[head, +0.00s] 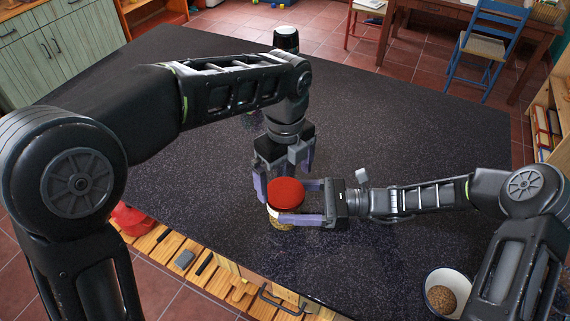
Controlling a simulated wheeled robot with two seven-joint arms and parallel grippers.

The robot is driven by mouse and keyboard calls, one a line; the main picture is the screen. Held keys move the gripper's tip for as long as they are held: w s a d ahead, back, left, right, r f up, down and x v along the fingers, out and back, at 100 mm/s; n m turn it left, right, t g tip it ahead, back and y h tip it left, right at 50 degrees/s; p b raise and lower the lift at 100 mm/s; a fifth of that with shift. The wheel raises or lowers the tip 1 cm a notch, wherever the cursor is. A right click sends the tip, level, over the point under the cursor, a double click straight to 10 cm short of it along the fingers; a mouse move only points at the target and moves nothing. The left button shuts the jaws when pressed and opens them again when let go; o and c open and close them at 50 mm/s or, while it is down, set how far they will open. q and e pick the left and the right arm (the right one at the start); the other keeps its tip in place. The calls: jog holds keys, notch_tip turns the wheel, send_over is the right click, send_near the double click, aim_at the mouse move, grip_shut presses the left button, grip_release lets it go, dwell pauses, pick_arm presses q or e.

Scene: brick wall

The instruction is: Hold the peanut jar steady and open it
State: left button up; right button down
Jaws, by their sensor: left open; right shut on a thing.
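The peanut jar has a red lid (287,193) and a pale body (281,224) and stands upright on the dark countertop near its front edge. My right gripper (288,203) reaches in from the right and is shut around the jar, its purple fingers on the near and far sides just below the lid. My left gripper (284,171) points down just behind and above the lid. Its purple fingers are open, one left and one right of the lid. Whether they touch the lid cannot be told.
A white bowl (429,304) with a round brown thing (441,299) stands at the front right. The right middle of the countertop (400,140) is clear.

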aim_at(285, 192)
pick_arm(q)
jog(key=shift+f, duration=1.9)
jog(key=shift+c, duration=0.6)
